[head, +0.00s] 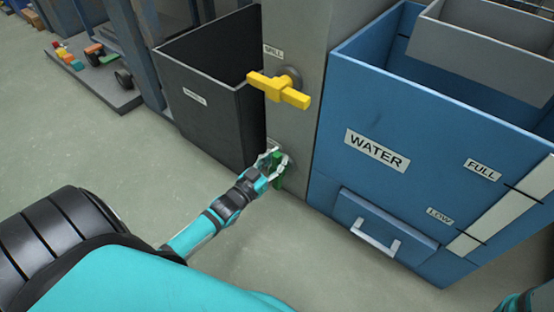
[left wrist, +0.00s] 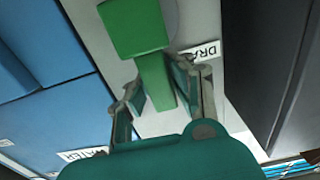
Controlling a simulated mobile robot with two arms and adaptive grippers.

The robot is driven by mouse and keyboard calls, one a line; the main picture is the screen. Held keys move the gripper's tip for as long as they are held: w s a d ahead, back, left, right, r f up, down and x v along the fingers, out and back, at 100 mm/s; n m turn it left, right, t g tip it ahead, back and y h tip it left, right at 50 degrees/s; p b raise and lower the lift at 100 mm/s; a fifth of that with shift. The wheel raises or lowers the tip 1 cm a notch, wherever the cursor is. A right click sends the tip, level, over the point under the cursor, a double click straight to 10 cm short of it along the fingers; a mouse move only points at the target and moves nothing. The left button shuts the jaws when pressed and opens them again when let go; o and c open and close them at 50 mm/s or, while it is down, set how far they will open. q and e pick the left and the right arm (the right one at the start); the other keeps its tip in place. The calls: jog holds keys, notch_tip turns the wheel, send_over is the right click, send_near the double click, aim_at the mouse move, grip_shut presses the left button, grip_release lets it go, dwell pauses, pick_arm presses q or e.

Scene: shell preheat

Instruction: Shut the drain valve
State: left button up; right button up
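The drain valve has a green handle (head: 278,171), low on the grey column below the yellow valve. In the left wrist view its green block (left wrist: 133,27) is at the top, and a green bar (left wrist: 156,82) runs down from it. A partly hidden label (left wrist: 203,51) reading "DRA" is beside it. My left gripper (head: 271,163) is at the green handle. In the left wrist view its fingers (left wrist: 158,92) are apart, one on each side of the bar, with gaps visible. The fingers partly hide the handle in the head view. My right gripper is not in view.
A yellow valve handle (head: 279,90) sticks out above my left gripper. A dark open bin (head: 210,110) stands left of the column (head: 312,60). A blue water tank (head: 350,100) with a metal handle (head: 375,239) stands right. The floor (head: 130,165) in front is clear.

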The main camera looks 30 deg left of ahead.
pick_arm(q)
grip_shut()
